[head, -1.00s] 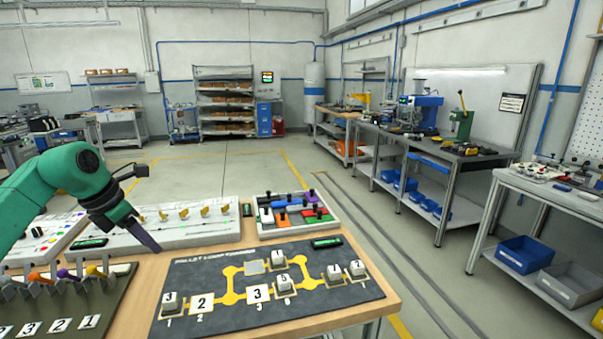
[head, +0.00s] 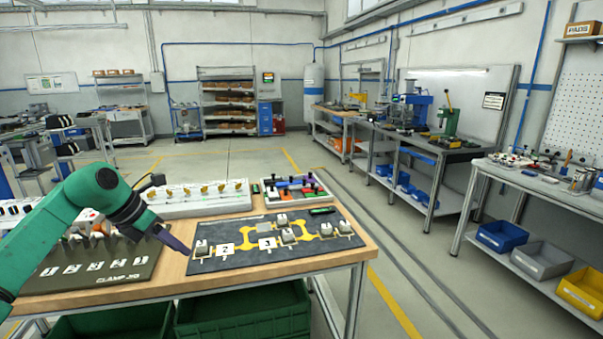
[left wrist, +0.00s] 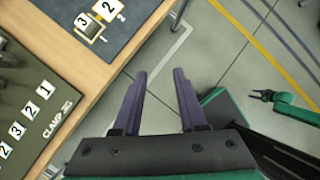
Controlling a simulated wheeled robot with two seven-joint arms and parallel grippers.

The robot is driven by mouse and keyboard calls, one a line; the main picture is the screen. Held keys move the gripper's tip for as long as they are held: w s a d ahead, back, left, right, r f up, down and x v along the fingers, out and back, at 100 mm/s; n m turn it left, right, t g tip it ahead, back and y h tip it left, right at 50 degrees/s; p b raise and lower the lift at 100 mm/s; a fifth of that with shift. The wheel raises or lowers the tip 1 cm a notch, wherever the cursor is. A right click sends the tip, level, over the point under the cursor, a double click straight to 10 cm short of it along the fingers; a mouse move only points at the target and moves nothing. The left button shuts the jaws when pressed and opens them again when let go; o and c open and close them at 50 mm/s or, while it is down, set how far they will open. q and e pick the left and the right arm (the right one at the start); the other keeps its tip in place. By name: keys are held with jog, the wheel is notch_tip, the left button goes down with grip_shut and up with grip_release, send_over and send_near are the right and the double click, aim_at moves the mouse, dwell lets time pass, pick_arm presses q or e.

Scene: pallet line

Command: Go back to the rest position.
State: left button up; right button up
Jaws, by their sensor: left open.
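My left gripper (head: 186,251) hangs at the left end of the dark station mat (head: 330,242) in the head view, with its purple-grey fingers pointing down. In the left wrist view its two fingers (left wrist: 161,85) stand apart with only floor between them. It holds nothing. A green arm part with a small dark pronged end (left wrist: 262,95) shows at the right of the left wrist view. It looks like my right arm, but its jaws are too small to read.
The wooden table (head: 300,262) bears a clamp board (head: 95,268), a white panel with yellow knobs (head: 205,197) and a tray of coloured pieces (head: 295,188). Green bins (head: 245,315) stand beneath. Open floor (head: 400,250) lies right of the table, before the workbenches.

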pick_arm(q)
jog(key=w+d+f+n+t+h, duration=0.2)
jog(key=w+d+f+n+h, duration=0.1)
jog(key=d+f+n, duration=0.4)
jog(key=w+d+f+n+t+h, duration=0.25)
jog(key=d+f+n+h, duration=0.2)
jog(key=f, duration=0.45)
jog(key=s+a+f+n+t+y, duration=0.1)
jog(key=s+a+f+n+y, duration=0.2)
jog(key=f+n, duration=0.55)
jog(key=s+a+f+n+t+y, duration=0.25)
jog(key=s+f+n+y, duration=0.2)
jog(key=f, duration=0.75)
jog(key=s+a+f+n+g+y, duration=0.25)
jog(key=s+f+n, duration=0.25)
jog(key=s+f, duration=0.55)
jog(key=s+a+f+n+g+y, duration=0.1)
jog(key=s+a+f+n+g, duration=0.3)
jog(key=s+f, duration=0.7)
jog(key=s+d+f+n+g, duration=0.1)
jog(key=s+f+n+g, duration=0.1)
jog(key=s, duration=1)
jog(key=s+d+f+n+g, duration=0.2)
jog(key=s+f+n+g, duration=0.1)
jog(key=s, duration=0.9)
jog(key=shift+s+f+n+y, duration=0.35)
jog(key=shift+f+n+y, duration=0.1)
jog(key=shift+f+n, duration=0.1)
jog(key=shift+w, duration=0.1)
